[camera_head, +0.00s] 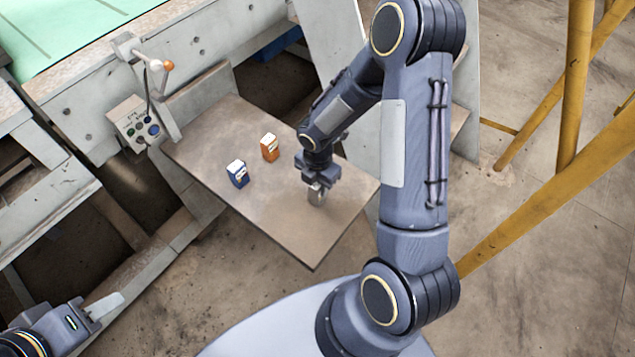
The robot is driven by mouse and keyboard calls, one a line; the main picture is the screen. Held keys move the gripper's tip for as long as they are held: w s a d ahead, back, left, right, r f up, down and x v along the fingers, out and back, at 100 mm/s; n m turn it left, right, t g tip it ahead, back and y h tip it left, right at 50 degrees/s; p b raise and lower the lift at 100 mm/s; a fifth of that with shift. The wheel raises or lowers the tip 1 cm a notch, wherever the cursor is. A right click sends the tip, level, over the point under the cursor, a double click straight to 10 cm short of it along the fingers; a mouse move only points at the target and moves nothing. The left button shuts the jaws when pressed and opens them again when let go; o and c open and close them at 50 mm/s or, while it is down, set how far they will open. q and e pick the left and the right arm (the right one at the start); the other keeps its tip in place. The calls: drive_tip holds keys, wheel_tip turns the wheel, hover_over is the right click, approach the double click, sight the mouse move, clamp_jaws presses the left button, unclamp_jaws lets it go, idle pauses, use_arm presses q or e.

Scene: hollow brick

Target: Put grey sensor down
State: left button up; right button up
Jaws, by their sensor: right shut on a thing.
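My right gripper (317,180) reaches down over the right part of a brown board-like table (255,205). It is shut on the small grey sensor (317,195), which is partly hidden by the fingers. The sensor is at or just above the board; I cannot tell whether it touches. A blue box with a white top (237,174) and an orange box with a white top (270,147) stand on the board to the left of the gripper. My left gripper (105,306) is at the lower left, away from the board, and its fingers are not clear.
A control box with buttons (136,124) and a lever with an orange knob (166,66) stand at the board's left end. Yellow rails (570,90) rise at the right. The board's front part is clear.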

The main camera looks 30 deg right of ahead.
drive_tip(key=shift+f, duration=0.15)
drive_tip(key=o, duration=1)
wheel_tip(320, 180, up, 12)
drive_tip(key=s+a+r+m+t+y, duration=0.2)
drive_tip(key=s+r+m, duration=0.5)
drive_tip(key=m, duration=0.5)
drive_tip(key=s+a+r+m+t+y, duration=0.1)
drive_tip(key=s+a+r+m+t, duration=0.1)
drive_tip(key=s+r+m, duration=0.5)
drive_tip(key=shift+s+a+m+t+y, duration=0.15)
drive_tip(key=shift+s+m+t+y, duration=0.45)
drive_tip(key=shift+s+m, duration=1.55)
